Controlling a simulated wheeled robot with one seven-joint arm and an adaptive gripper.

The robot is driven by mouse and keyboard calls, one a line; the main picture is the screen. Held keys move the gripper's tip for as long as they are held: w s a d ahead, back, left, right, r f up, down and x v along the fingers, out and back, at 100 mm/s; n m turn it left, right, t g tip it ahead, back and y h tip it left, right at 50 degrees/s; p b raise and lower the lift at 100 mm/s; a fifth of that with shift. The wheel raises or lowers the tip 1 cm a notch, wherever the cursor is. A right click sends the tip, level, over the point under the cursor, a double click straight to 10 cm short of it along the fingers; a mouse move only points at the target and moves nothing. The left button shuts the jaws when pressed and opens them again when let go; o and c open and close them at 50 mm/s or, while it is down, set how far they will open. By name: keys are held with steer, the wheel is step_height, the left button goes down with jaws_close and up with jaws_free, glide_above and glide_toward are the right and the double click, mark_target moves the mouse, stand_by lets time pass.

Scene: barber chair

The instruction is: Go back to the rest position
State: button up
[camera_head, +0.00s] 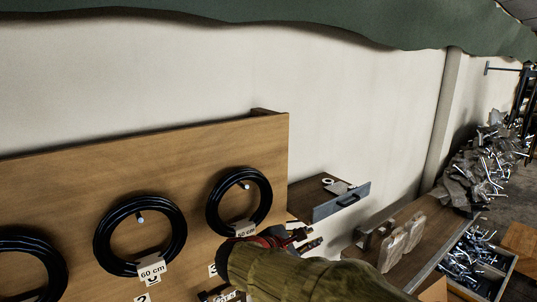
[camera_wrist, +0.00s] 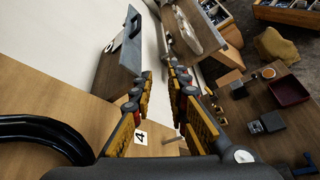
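My gripper (camera_head: 302,238) shows in the head view in front of the right end of the wooden peg board (camera_head: 90,185), at the end of my olive-sleeved arm. In the wrist view my gripper (camera_wrist: 160,78) has its two fingers apart, with a gap and nothing between them. A black cable coil (camera_head: 240,202) hangs on a peg just left of and above my gripper. It shows partly at the lower left of the wrist view (camera_wrist: 45,130). A label "4" (camera_wrist: 140,137) and a bare peg (camera_wrist: 172,138) are beside the fingers.
More black coils (camera_head: 140,236) hang further left. An open drawer with a grey front (camera_head: 341,202) juts out right of the board. Wrapped packages (camera_head: 403,243) lie on a wooden surface, near a crate of metal parts (camera_head: 475,265). A dark-red tray (camera_wrist: 288,91) stands on a table.

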steer(key=s+d+f+m+g+y+b, duration=0.1)
steer(key=s+d+f+m+y+b, duration=0.1)
steer(key=s+f+m+b, duration=0.4)
steer(key=s+d+f+m+g+y+b, duration=0.2)
steer(key=s+f+m+b, duration=0.5)
steer(key=s+f+b, duration=0.6)
steer(key=s+d+f+m+g+y+b, duration=0.1)
steer(key=s+d+f+m+y+b, duration=0.3)
steer(key=s+f+b, duration=0.6)
step_height(320, 180, down, 7)
steer(key=s+m+y, duration=0.1)
steer(key=s+m, duration=0.1)
steer(key=s, duration=0.1)
steer(key=shift+d+r+m+g, duration=0.15)
steer(key=shift+d+m+g, duration=0.05)
steer(key=shift+m+g, duration=0.1)
